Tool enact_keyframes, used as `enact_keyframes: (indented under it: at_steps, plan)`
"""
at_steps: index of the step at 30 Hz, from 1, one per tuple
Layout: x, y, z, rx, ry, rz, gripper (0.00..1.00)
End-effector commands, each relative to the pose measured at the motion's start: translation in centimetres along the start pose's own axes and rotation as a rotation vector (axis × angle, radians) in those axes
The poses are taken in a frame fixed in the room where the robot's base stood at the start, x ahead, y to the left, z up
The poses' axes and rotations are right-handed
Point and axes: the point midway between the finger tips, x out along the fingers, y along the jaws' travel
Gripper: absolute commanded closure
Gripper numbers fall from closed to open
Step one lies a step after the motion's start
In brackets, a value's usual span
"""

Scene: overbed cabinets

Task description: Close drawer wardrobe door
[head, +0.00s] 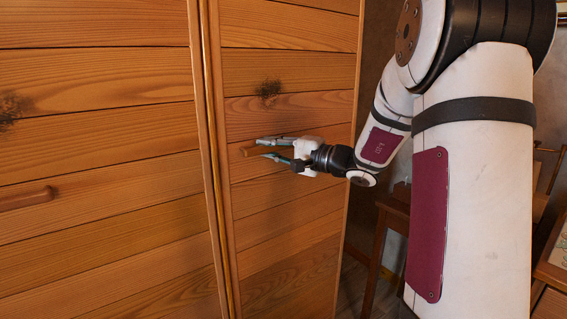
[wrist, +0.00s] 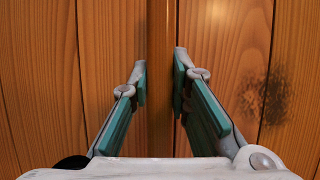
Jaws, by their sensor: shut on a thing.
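The wooden wardrobe has a left door (head: 100,120) and a right door (head: 290,60), both of horizontal planks. The right door's wooden handle (head: 247,151) sticks out between my fingertips; in the wrist view it is a brown bar (wrist: 161,110) running up the middle. My gripper (head: 265,148) is shut on this handle, with one teal-padded finger on each side (wrist: 160,80). The two doors meet near a narrow vertical seam (head: 213,130). I cannot tell whether the right door is fully flush.
The left door has its own wooden handle (head: 27,199). Dark knots mark the planks. Wooden furniture (head: 392,205) stands at the right, partly hidden behind my arm. A strip of floor (head: 350,290) shows beside the right door.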

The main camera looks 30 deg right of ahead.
Motion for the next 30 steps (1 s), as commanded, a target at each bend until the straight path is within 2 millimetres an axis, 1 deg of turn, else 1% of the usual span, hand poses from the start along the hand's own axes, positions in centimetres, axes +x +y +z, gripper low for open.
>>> enact_keyframes:
  at_steps: [1,12,13,14,15,26,30]
  plan:
    - [0.20,0.30,-0.24,0.001,0.014,0.004,1.00]
    - [0.62,-0.03,-0.38,0.002,0.026,0.001,1.00]
    - [0.63,-0.04,-0.38,0.002,0.025,0.001,0.78]
    - [0.64,-0.05,-0.37,0.002,0.025,0.000,0.71]
    - [0.65,-0.05,-0.35,0.002,0.025,0.000,0.62]
    - [0.54,-0.02,-0.24,0.003,0.021,0.001,0.62]
    - [-0.30,0.01,-0.30,0.002,0.024,0.002,0.62]
